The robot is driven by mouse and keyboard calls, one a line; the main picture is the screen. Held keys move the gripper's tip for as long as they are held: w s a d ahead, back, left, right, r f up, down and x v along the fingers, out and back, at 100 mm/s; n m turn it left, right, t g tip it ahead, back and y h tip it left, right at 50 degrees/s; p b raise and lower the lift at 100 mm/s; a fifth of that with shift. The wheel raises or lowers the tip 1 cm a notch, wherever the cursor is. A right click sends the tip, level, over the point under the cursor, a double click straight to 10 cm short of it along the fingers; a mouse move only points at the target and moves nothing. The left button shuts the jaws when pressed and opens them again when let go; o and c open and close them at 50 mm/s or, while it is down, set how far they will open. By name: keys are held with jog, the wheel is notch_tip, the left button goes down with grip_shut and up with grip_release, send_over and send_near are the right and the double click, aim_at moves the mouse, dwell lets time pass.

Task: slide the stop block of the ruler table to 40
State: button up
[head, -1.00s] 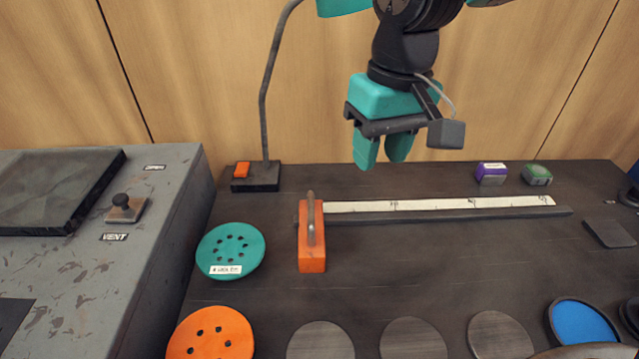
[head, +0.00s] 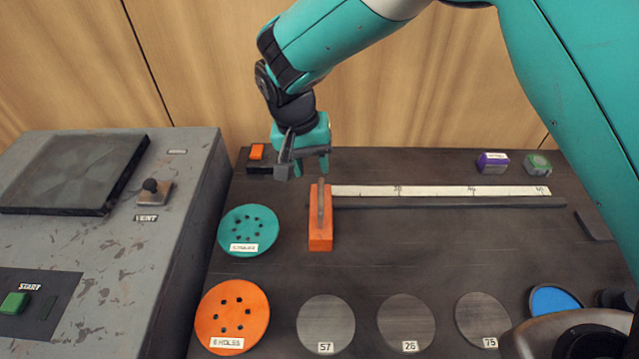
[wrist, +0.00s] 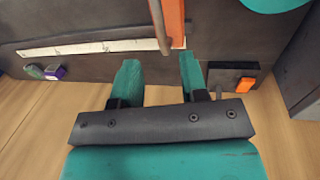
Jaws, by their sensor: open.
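The stop block (head: 320,232) is orange with a grey upright handle (head: 321,197) on top. It sits at the left end of the white ruler strip (head: 430,191), which runs right along a dark rail (head: 450,203). My gripper (head: 307,172) is above and behind the block, empty and open. In the wrist view its teal fingers (wrist: 160,78) are spread, with the block (wrist: 172,22) and handle (wrist: 159,25) just beyond them, apart from both.
A teal disc (head: 248,231) and an orange disc (head: 232,316) lie left of the block. Several grey discs (head: 326,322) lie in front. A grey machine (head: 185,215) stands left.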

aim_at(320, 194)
jog(key=f, duration=0.2)
jog(key=d+f+p, duration=0.1)
jog(key=f, duration=0.4)
jog(key=shift+d+f+p, duration=0.3)
jog(key=shift+f+p, duration=0.1)
grip_shut()
